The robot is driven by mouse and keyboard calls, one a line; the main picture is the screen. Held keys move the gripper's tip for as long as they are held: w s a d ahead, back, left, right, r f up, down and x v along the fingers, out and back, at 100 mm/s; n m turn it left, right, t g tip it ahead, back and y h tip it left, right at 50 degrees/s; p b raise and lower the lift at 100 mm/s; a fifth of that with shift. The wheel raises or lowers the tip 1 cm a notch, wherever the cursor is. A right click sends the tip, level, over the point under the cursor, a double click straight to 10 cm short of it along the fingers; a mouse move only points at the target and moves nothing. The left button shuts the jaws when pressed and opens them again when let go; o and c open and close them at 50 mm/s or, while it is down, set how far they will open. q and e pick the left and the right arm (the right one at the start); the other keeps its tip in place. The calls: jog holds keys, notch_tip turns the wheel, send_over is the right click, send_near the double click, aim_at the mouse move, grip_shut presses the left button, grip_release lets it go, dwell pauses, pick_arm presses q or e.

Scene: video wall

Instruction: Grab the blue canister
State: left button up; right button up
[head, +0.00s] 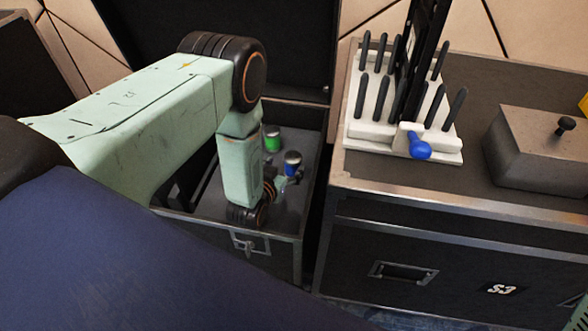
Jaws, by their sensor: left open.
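The blue canister (292,166) has a silvery top and stands upright in the open dark case in the middle of the view. A green canister (272,140) stands behind it to the left. My left arm bends down into the case, and my left gripper (285,184) is at the near side of the blue canister, small and partly hidden by the wrist. It is open. I cannot tell whether its fingers touch the canister. My right gripper is out of view.
The case's metal rim (278,236) and raised lid (215,45) surround the canisters. To the right, a taller flight case (480,196) carries a white rack (360,135) with black rods and a blue-handled part, plus a grey box (530,150).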

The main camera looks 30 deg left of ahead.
aim_at(290, 165)
pick_arm(q)
notch_tip(290, 165, down, 2)
jog(key=shift+f+b, duration=0.1)
jog(key=shift+b, duration=0.55)
jog(key=shift+w+f, duration=0.1)
jog(key=shift+f, duration=0.05)
jog(key=b+x, duration=0.4)
jog(key=x, duration=0.3)
jog(key=shift+w+f, duration=0.2)
jog(key=shift+w, duration=0.1)
jog(key=shift+r, duration=0.1)
jog(key=shift+c, duration=0.4)
jog(key=c, duration=1.3)
